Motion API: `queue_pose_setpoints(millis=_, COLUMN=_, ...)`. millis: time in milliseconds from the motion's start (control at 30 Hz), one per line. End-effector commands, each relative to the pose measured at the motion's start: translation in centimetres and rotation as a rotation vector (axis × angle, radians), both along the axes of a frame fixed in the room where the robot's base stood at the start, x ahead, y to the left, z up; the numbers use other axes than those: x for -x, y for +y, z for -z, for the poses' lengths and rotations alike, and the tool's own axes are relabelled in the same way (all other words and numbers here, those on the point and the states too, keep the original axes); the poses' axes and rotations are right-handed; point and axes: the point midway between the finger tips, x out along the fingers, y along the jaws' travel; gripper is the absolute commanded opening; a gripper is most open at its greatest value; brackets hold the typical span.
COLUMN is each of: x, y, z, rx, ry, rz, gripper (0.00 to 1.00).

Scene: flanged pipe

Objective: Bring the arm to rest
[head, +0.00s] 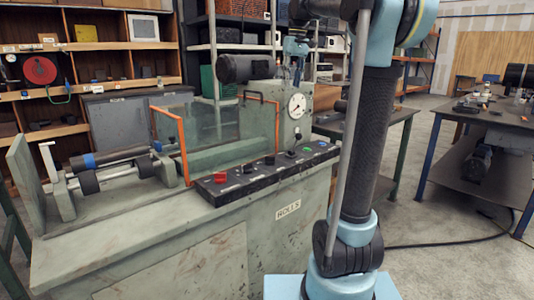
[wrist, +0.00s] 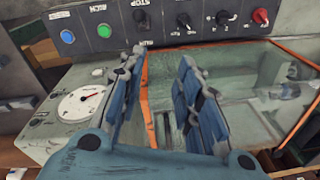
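My gripper (wrist: 160,72) shows in the wrist view with its two blue and black fingers spread apart. Nothing is between the fingers. It is over the grey-green machine, with the dial to the left of the fingers and the control panel beyond them. In the head view a small blue part that looks like my gripper (head: 295,48) shows above the machine, near its dial. My blue and black arm stands upright at the right of centre in the head view. Its upper end runs out of the picture.
The machine (head: 290,210) has a dial (head: 297,105), a control panel (head: 265,172) and an orange-framed clear guard (head: 215,120). Dark rollers (head: 115,165) lie at its left end. Shelves (head: 125,60) stand behind. A cluttered table (head: 500,120) is at right, with open floor before it.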

Motion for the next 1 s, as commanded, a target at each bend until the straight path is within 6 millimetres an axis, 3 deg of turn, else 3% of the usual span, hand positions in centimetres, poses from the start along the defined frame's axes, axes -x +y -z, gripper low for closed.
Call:
queue_pose_setpoints(millis=467, x=12.0, y=-4.6, z=10.9, rx=0.023, ry=-0.051, rz=0.135, gripper=0.31)
queue_pose_setpoints(millis=767, x=19.6, y=-6.8, z=19.8, rx=0.035, ry=-0.083, rz=0.220, gripper=0.31)
queue_pose_setpoints(millis=1000, x=25.5, y=-8.1, z=27.9, rx=0.045, ry=-0.110, rz=0.287, gripper=0.31)
